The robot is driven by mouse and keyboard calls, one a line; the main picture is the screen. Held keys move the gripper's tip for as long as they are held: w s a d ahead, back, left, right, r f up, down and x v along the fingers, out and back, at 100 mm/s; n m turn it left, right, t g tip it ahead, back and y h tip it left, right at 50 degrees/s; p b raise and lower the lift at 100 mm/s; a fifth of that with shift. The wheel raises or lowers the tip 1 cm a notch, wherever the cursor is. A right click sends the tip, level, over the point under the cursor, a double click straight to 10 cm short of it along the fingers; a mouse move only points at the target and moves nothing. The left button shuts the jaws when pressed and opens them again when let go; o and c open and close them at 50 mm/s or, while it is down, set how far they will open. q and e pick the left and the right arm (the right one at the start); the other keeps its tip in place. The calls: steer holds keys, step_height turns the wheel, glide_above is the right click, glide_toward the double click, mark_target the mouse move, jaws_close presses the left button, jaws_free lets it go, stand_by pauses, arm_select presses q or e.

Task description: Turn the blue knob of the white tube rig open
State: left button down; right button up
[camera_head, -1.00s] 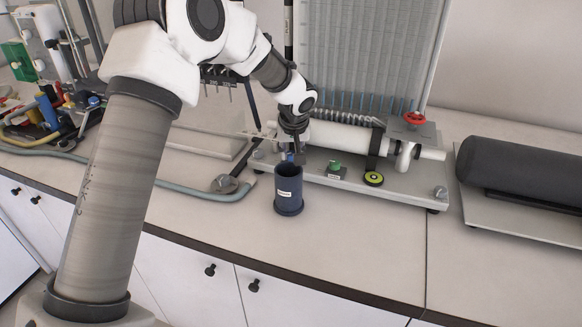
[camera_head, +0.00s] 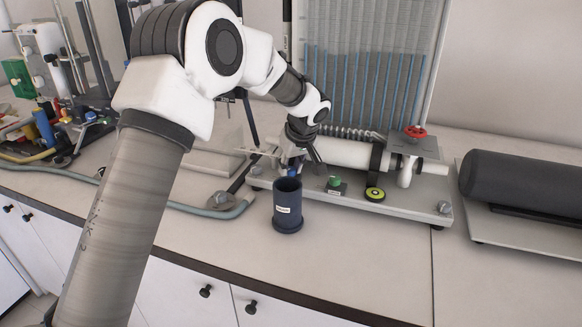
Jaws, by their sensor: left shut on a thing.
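The white tube rig is a horizontal white tube (camera_head: 343,152) on a pale base plate (camera_head: 407,204), right of centre. Its blue knob (camera_head: 292,172) shows in part at the tube's left end, just behind the dark cup's rim. My left gripper (camera_head: 300,163) reaches down onto the knob and is shut on it; the fingers hide part of it. My right gripper is not in view.
A dark blue cup (camera_head: 287,210) with a label stands in front of the gripper. A green knob (camera_head: 335,182), a yellow-black disc (camera_head: 375,194) and a red handwheel (camera_head: 414,131) are on the rig. A dark cylinder (camera_head: 520,175) lies at right. The front counter is clear.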

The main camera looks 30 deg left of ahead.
arm_select(q)
steer(key=shift+f, duration=0.1)
steer(key=c, duration=0.9)
jaws_free()
steer(key=v, duration=1.2)
steer(key=shift+s, duration=0.1)
